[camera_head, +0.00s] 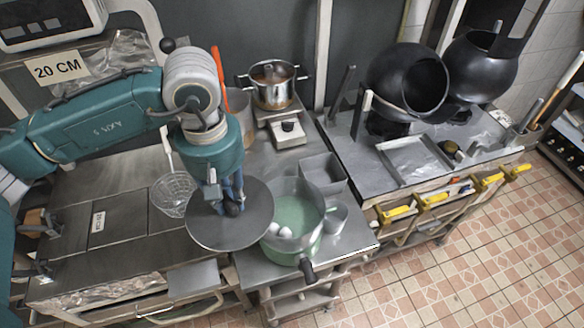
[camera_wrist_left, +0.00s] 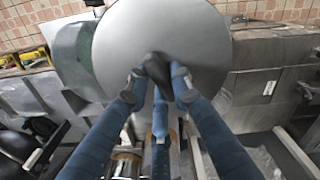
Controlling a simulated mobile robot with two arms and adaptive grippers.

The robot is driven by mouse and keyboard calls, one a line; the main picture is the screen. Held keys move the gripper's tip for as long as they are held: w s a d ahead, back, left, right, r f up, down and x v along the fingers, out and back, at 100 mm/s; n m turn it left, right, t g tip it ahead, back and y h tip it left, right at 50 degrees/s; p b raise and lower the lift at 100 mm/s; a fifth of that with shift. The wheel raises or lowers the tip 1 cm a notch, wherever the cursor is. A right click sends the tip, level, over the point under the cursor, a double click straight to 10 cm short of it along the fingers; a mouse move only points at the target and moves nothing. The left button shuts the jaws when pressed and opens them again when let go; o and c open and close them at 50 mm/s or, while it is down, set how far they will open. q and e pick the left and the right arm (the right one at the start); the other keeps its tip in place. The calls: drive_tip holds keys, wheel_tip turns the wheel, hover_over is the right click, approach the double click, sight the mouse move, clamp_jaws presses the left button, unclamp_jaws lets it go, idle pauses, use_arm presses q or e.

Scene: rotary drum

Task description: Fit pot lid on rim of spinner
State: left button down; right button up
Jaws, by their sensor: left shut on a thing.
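The pot lid (camera_head: 248,236), a flat grey disc, hangs below my left gripper (camera_head: 232,206). The gripper's blue fingers are shut on its dark knob, which shows in the wrist view (camera_wrist_left: 156,68). In the head view the lid covers part of the left side of a green-lined pot (camera_head: 296,212); its height above the counter is hard to tell. The black round drum with an open mouth (camera_head: 392,72) stands at the back right on the other counter, well apart from the lid. A second black drum (camera_head: 480,68) is beside it. My right gripper is out of view.
White egg-like things (camera_head: 285,232) lie in the green pot. A wire basket (camera_head: 174,192) is left of the lid. A steel pot (camera_head: 274,88) and grey bins (camera_head: 322,172) stand behind. A shallow tray (camera_head: 412,160) lies before the drum. Tiled floor is clear at right.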

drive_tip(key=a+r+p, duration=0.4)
use_arm(q)
drive_tip(key=w+d+r+n, duration=0.1)
drive_tip(key=w+d+n, duration=0.4)
drive_tip(key=d+n, duration=0.75)
drive_tip(key=shift+n, duration=0.35)
drive_tip(key=shift+w+a+f+b, duration=0.1)
drive_tip(key=shift+a+f+b, duration=0.1)
drive_tip(key=shift+f+b, duration=0.85)
drive_tip(key=shift+s+a+f+b, duration=0.1)
drive_tip(key=shift+a+f+b, duration=0.15)
drive_tip(key=shift+f+b, duration=0.8)
drive_tip(key=shift+w+a+f+b, duration=0.15)
drive_tip(key=shift+f+b, duration=0.5)
drive_tip(key=shift+b, duration=0.8)
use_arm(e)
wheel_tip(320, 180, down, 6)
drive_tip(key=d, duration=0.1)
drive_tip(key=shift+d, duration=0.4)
use_arm(q)
drive_tip(key=shift+b, duration=0.35)
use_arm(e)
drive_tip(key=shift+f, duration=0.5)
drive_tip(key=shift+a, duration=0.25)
use_arm(q)
drive_tip(key=shift+b, duration=0.35)
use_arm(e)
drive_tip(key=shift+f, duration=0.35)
